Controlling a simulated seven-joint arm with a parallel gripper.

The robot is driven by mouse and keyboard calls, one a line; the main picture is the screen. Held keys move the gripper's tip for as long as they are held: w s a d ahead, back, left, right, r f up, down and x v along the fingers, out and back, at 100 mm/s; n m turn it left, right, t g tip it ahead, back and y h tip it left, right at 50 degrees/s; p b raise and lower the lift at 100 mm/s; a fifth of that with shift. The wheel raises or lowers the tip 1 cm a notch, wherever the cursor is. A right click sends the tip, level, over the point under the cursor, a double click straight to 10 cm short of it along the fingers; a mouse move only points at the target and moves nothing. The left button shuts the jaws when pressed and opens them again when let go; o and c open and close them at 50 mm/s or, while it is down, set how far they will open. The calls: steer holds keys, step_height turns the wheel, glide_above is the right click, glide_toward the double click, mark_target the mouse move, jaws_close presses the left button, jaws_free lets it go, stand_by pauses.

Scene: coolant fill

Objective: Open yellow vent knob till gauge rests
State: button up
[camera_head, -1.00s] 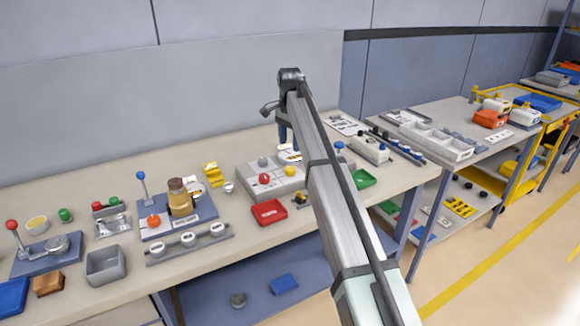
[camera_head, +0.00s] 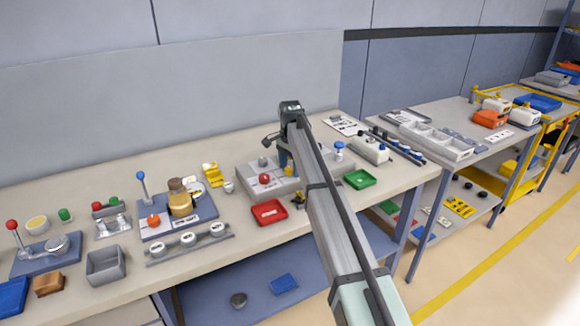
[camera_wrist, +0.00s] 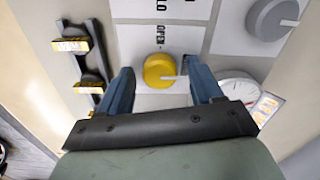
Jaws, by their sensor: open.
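The yellow vent knob (camera_wrist: 159,71) sits on the light panel in the wrist view, round, with a pale pointer line toward its right side. My gripper (camera_wrist: 160,78) is open, with one blue finger to the left of the knob and the other to its right; I cannot tell whether either touches it. The round white gauge (camera_wrist: 240,89) is to the right of the right finger; its needle is too small to read surely. In the head view my gripper (camera_head: 285,160) is over the grey unit (camera_head: 258,190), and my arm hides part of it.
A grey knob (camera_wrist: 272,18) is at the wrist view's upper right, and black racks with yellow labels (camera_wrist: 80,50) are at its left. In the head view a red tray (camera_head: 268,212) lies in front of the unit and a green tray (camera_head: 360,179) to its right.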

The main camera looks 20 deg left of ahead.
steer(key=c, duration=1.1)
steer(key=shift+o, duration=0.2)
steer(key=shift+n, duration=0.3)
steer(key=n, duration=0.3)
steer(key=shift+n, duration=0.3)
steer(key=n, duration=0.4)
steer(key=shift+n, duration=0.3)
steer(key=n, duration=0.4)
steer(key=shift+n, duration=1.9)
